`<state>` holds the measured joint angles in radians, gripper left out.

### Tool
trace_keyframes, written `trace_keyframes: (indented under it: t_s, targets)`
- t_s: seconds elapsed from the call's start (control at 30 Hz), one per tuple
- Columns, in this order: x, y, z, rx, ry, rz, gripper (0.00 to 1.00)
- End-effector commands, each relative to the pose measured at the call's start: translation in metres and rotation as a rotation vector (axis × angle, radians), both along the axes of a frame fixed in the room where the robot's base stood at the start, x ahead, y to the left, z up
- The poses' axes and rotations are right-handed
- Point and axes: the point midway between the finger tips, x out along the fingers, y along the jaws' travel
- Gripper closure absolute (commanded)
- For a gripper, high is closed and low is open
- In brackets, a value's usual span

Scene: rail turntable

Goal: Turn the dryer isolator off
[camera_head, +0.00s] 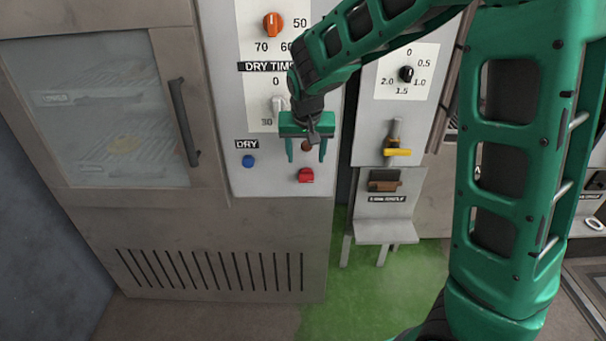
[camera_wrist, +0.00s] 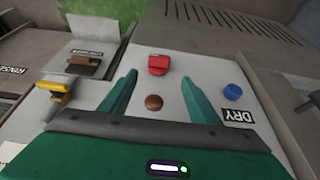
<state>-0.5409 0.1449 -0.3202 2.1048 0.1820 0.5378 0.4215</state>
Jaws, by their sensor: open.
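The dryer panel (camera_head: 238,110) carries a blue button (camera_head: 248,161) by the DRY label, a brown round knob (camera_head: 307,146) and a red switch (camera_head: 306,175). No readable label names the isolator; the red switch may be it. My gripper (camera_head: 306,158) is in front of the panel, open and empty. In the wrist view the brown knob (camera_wrist: 153,102) shows between the fingers. The red switch (camera_wrist: 158,65) shows just beyond the fingertips, between their lines, and the blue button (camera_wrist: 233,92) lies to the right. No contact is visible. The red switch's exact position is too small to tell.
Right of the panel, a narrow unit has a yellow handle (camera_head: 397,152) and a brown switch (camera_head: 384,186) above a small ledge (camera_head: 386,228). The dryer door handle (camera_head: 184,122) is left. An orange knob (camera_head: 272,24) sits above. Green floor (camera_head: 350,300) lies below.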

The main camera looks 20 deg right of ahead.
Motion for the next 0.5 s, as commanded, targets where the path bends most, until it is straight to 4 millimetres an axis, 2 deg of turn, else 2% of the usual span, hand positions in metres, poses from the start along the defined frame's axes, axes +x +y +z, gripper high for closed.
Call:
trace_keyframes:
  t_s: [0.3, 0.5]
  targets:
    - [0.019, -0.01, -0.051, -0.003, 0.005, -0.005, 0.44]
    - [0.029, -0.013, -0.076, -0.002, 0.004, -0.004, 0.44]
